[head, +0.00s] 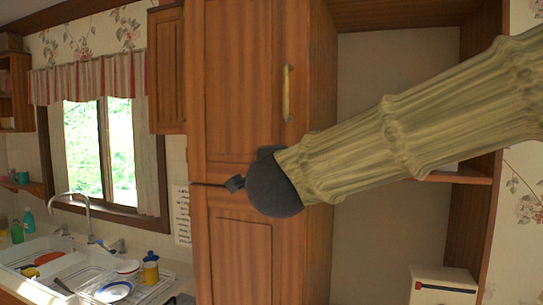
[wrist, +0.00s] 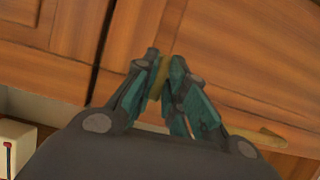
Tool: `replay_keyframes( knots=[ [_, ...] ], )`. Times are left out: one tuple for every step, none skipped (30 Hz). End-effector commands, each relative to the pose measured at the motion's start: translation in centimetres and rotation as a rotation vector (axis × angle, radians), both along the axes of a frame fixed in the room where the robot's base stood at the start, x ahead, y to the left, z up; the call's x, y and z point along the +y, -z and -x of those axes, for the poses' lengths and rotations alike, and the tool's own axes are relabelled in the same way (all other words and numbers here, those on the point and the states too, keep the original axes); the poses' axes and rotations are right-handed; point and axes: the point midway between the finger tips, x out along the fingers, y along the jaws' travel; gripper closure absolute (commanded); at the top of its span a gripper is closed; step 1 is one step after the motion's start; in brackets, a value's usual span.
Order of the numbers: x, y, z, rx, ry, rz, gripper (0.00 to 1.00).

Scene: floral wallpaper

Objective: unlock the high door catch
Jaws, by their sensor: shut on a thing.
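My gripper (wrist: 163,72) is shut on a small, narrow yellow-tan piece, the catch (wrist: 161,78), in the wrist view. The catch sits in front of the wooden upper door (wrist: 235,60), beside the dark gap between the two doors. The fingers hide part of it, so its exact position cannot be told. In the head view the upper door (head: 235,85) looks closed. Only a dark finger part of my gripper (head: 235,184) shows there near the gap, and my wrist hides the catch.
A brass bar handle (head: 287,94) is on the upper door; it also shows in the wrist view (wrist: 262,136). The lower door (head: 240,250) is below. A sink with dishes (head: 75,270) is at left, and a white box (head: 442,287) at lower right.

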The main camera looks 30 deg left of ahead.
Motion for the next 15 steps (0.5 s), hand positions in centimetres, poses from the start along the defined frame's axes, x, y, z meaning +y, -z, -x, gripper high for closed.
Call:
replay_keyframes(
  knots=[
    [-0.01,-0.14,-0.01,-0.004,0.001,0.012,1.0],
    [-0.01,-0.12,-0.01,-0.006,0.001,0.018,1.0],
    [-0.01,-0.09,-0.01,-0.007,0.001,0.026,1.0],
    [-0.01,-0.07,-0.02,-0.009,0.001,0.029,1.0],
    [-0.01,-0.06,-0.02,-0.01,0.001,0.034,1.0],
    [-0.01,-0.03,-0.02,-0.011,0.0,0.037,1.0],
    [-0.01,-0.02,-0.02,-0.011,0.0,0.039,1.0],
    [0.0,0.0,-0.01,-0.012,0.0,0.04,1.0],
    [0.0,0.01,-0.01,-0.011,0.0,0.041,1.0],
    [-0.01,0.02,-0.02,-0.011,0.0,0.041,1.0],
    [-0.01,0.03,-0.02,-0.011,0.0,0.041,1.0],
    [-0.01,0.04,-0.02,-0.011,0.0,0.041,1.0],
    [-0.01,0.04,-0.02,-0.011,0.0,0.041,1.0],
    [-0.01,0.05,-0.02,-0.011,0.0,0.041,1.0],
    [0.0,0.05,-0.01,-0.011,0.0,0.041,1.0]
  ],
)
